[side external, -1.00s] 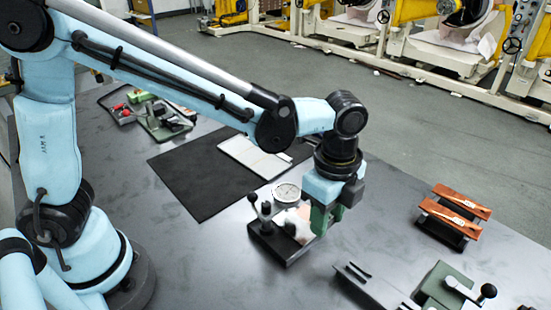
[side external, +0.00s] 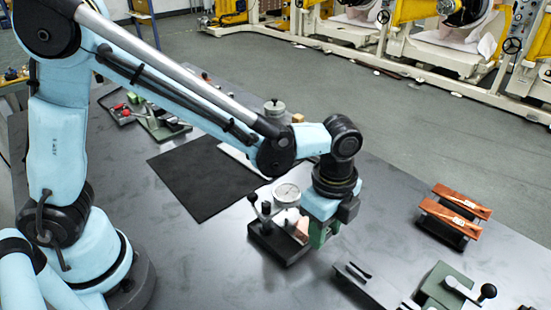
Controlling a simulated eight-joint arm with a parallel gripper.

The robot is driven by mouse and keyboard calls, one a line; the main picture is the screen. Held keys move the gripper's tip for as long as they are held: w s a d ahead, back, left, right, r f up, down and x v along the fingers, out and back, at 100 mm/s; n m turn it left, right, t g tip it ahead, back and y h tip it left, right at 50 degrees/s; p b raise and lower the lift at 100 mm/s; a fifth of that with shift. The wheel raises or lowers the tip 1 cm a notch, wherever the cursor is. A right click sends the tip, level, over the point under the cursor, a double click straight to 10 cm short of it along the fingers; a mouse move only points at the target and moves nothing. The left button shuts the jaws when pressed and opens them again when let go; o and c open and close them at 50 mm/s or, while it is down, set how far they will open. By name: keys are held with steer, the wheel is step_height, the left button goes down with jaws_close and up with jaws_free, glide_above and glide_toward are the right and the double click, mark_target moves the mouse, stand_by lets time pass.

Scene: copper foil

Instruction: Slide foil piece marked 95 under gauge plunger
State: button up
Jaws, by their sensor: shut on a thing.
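The dial gauge (side external: 286,193) stands on a black base (side external: 268,240) with a black-knobbed lever, near the middle of the table. My gripper (side external: 322,240) has green fingers and is at the right side of the gauge stand, low beside it. It is shut on a copper-coloured foil piece (side external: 303,228), which extends left toward the gauge. The mark on this piece cannot be read. The plunger tip is hard to make out, so I cannot tell whether the foil is under it.
Copper strips with white labels (side external: 460,200) lie on a black stand at the right. A green lever device (side external: 445,290) and dark tray (side external: 365,285) are at the lower right. A black mat (side external: 205,178) lies behind the gauge. Table between gauge and strips is clear.

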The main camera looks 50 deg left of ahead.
mark_target(304, 224)
steer(key=shift+f, duration=0.6)
stand_by(0.3)
steer(key=shift+a, duration=2.55)
stand_by(2.2)
steer(key=shift+f, duration=0.1)
stand_by(0.6)
steer(key=o, duration=0.7)
steer(key=shift+r, duration=1.5)
